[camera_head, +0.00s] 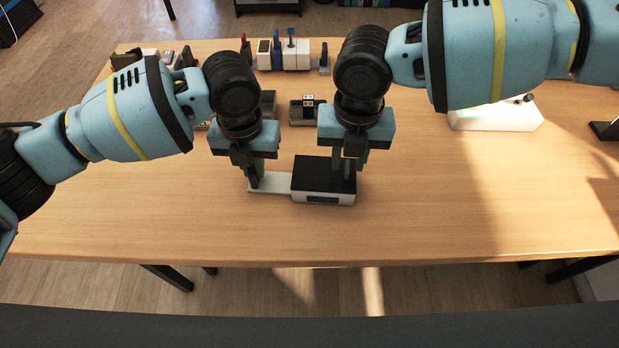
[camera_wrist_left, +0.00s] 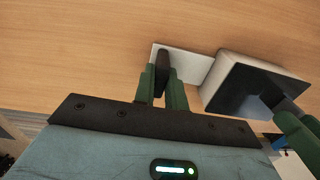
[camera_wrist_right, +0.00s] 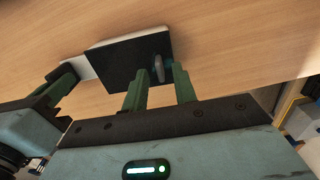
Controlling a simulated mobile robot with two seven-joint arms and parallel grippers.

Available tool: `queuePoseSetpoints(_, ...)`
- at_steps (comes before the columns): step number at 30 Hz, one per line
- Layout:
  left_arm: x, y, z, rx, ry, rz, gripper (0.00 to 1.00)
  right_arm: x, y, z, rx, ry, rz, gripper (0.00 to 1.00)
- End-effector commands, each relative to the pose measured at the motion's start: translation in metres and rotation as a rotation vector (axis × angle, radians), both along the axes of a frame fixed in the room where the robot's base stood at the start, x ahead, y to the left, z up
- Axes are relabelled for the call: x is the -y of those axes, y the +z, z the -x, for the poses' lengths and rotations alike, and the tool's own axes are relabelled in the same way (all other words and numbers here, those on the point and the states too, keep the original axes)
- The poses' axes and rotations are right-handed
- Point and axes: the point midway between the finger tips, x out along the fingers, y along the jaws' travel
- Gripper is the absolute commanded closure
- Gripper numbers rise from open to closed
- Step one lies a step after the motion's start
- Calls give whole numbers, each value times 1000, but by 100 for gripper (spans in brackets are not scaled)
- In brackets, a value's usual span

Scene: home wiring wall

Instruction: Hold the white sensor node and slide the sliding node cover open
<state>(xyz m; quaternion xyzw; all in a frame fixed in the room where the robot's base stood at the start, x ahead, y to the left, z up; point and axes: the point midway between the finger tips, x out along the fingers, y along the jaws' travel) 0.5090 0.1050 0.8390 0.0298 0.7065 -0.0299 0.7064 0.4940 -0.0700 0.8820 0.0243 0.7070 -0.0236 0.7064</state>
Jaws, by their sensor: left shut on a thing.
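The white sensor node (camera_head: 330,199) sits on the table under a flat black cover (camera_head: 316,174). A thin white plate (camera_head: 275,183) extends from its left side. My left gripper (camera_head: 256,182) is shut on a dark upright grip (camera_wrist_left: 162,68) on that plate, held between the fingers in the left wrist view. My right gripper (camera_head: 348,178) is over the right end of the black cover. In the right wrist view its fingers (camera_wrist_right: 160,88) are apart, with a small grey upright tab (camera_wrist_right: 159,68) on the cover between or just beyond them; contact cannot be told.
Small devices (camera_head: 290,54) stand in a row at the table's back. A small box with sockets (camera_head: 306,109) sits behind the node, partly hidden by my arms. A white base (camera_head: 495,117) stands at the right. The table front (camera_head: 300,235) is clear.

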Motion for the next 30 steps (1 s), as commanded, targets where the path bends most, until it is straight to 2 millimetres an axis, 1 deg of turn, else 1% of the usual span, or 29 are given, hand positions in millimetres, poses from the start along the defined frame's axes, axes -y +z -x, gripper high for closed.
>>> queuePoseSetpoints(1, 0, 0, 0, 1, 0, 0, 100, 0, -5, 0, -2, -1, 0, 72)
queuePoseSetpoints(6, 0, 0, 0, 1, 0, 0, 100, 0, -16, 0, 0, -1, 0, 72)
queuePoseSetpoints(17, 0, 0, 0, 1, 0, 0, 100, 0, -19, 0, 1, -1, 1, 72)
queuePoseSetpoints(18, 0, 0, 0, 1, 0, 0, 100, 0, -19, 0, 1, -1, 1, 74)
queuePoseSetpoints(20, 0, 0, 0, 1, 0, 0, 100, 0, -19, 0, 1, -1, 1, 81)
queuePoseSetpoints(24, 0, 0, 0, 1, 0, 0, 100, 0, -19, 0, 1, 0, 1, 100)
queuePoseSetpoints(30, 0, 0, 0, 1, 0, 0, 100, 0, -19, 0, 1, 0, 1, 100)
